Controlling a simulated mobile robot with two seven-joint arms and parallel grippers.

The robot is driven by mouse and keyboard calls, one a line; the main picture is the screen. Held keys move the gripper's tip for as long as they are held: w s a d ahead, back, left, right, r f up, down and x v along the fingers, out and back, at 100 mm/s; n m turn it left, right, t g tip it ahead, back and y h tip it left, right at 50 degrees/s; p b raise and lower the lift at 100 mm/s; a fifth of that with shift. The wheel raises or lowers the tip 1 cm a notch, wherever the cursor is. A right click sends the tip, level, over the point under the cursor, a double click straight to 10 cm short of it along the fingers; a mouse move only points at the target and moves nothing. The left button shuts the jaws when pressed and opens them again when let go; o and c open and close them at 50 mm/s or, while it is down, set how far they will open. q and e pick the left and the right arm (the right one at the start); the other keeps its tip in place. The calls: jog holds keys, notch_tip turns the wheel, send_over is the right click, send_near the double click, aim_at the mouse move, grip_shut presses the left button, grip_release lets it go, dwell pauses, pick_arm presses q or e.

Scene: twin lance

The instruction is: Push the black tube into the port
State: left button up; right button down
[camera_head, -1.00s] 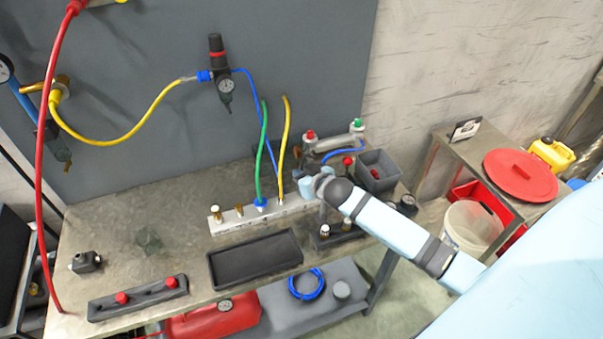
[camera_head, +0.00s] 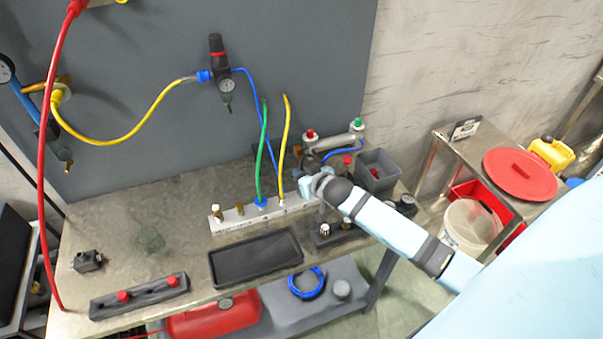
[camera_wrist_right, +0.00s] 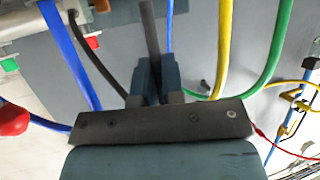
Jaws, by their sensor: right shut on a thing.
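My right gripper (camera_head: 308,187) is at the right end of the white manifold block (camera_head: 235,226) on the bench. In the right wrist view its fingers (camera_wrist_right: 156,82) are shut on the black tube (camera_wrist_right: 149,28), a dark grey length standing up between them. The tube's lower end and the port are hidden by the gripper, so I cannot tell whether they touch. A green tube (camera_head: 262,150) and a yellow tube (camera_head: 285,140) rise from the block, left of the gripper. My left gripper is not in view.
A black tray (camera_head: 255,258) lies in front of the block. A grey bin (camera_head: 378,168) and a cylinder with red and green fittings (camera_head: 335,142) stand close behind and right of the gripper. In the wrist view, blue (camera_wrist_right: 68,50) and green (camera_wrist_right: 275,50) tubes flank the fingers.

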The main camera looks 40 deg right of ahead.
jog(key=shift+f+b, duration=0.6)
jog(key=shift+f, duration=0.9)
jog(key=c, duration=1.1)
grip_release()
jog(key=shift+c, duration=0.2)
jog(key=shift+f, duration=0.1)
notch_tip(320, 180, up, 20)
jog(key=b, duration=0.1)
jog(key=shift+r, duration=0.2)
